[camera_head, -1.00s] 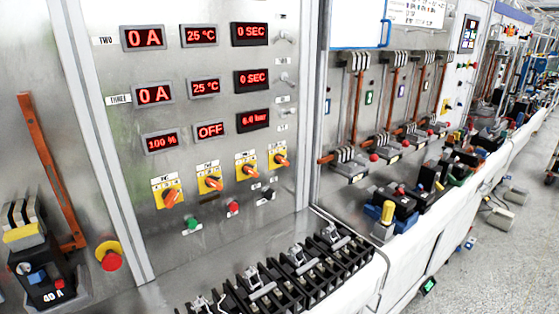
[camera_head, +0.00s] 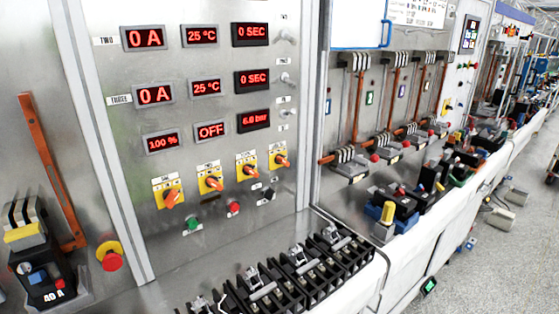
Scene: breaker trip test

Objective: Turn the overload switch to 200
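A row of rotary switches with orange knobs on yellow plates sits on the grey panel in the head view. From left to right they are the first switch (camera_head: 170,197), the second switch (camera_head: 211,183), the third switch (camera_head: 248,170) and one more switch (camera_head: 280,160) at the right end. Their labels are too small to read, so I cannot tell which is the overload switch or its setting. Displays above show 100 % (camera_head: 162,142), OFF (camera_head: 210,131) and 6.0 bar (camera_head: 253,120). My gripper is not in view.
Green (camera_head: 192,223), red (camera_head: 233,207) and black (camera_head: 269,194) buttons sit below the switches. Black terminal blocks (camera_head: 300,268) stand on the ledge in front. A red emergency button (camera_head: 110,257) and a breaker (camera_head: 45,275) are at left. Open floor (camera_head: 480,265) lies at right.

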